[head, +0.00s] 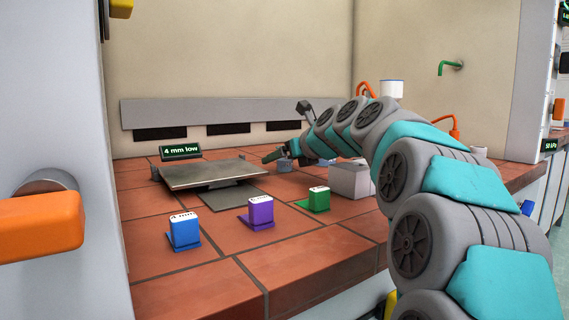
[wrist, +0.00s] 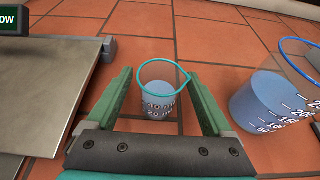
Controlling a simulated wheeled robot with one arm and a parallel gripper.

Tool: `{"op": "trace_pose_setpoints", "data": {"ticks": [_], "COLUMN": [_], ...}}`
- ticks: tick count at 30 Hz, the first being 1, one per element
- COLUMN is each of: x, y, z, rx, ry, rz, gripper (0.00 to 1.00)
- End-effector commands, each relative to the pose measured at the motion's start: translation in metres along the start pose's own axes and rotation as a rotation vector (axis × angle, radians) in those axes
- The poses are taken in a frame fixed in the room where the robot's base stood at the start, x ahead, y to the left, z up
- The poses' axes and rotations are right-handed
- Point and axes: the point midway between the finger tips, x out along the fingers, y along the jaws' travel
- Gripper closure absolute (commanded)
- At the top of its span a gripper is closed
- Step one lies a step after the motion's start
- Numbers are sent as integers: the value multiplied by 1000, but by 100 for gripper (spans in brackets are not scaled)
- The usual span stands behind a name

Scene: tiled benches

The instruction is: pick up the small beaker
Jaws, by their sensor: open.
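The small beaker (wrist: 160,95) is clear with a teal rim, white marks and pale blue contents. In the wrist view it stands on the red tiles between the fingers of my gripper (wrist: 160,78). The fingers are open, one on each side; its spout is near the right finger, and I cannot tell if they touch. A larger beaker (wrist: 270,103) with a blue rim and blue contents is to the right, outside the fingers.
A metal plate (head: 210,174) stands left of the gripper, with a "4 mm low" display (head: 181,152) behind it. Blue (head: 184,232), purple (head: 261,211) and green (head: 319,200) blocks stand nearer the bench front. A grey box (head: 350,181) sits beside my arm.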

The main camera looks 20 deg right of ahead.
Motion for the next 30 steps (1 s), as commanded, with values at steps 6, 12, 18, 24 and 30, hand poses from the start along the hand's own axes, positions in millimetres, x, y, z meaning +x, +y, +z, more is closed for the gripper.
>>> {"op": "trace_pose_setpoints", "data": {"ticks": [6, 12, 18, 24, 30], "x": [23, 22, 22, 22, 22], "y": [1, 1, 1, 1, 1], "z": [-1, -1, -1, -1, -1], "rx": [-1, -1, -1, -1, -1], "ry": [2, 2, 2, 2, 2], "rz": [1, 1, 1, 1, 1], "gripper": [15, 17, 39, 62, 84]}}
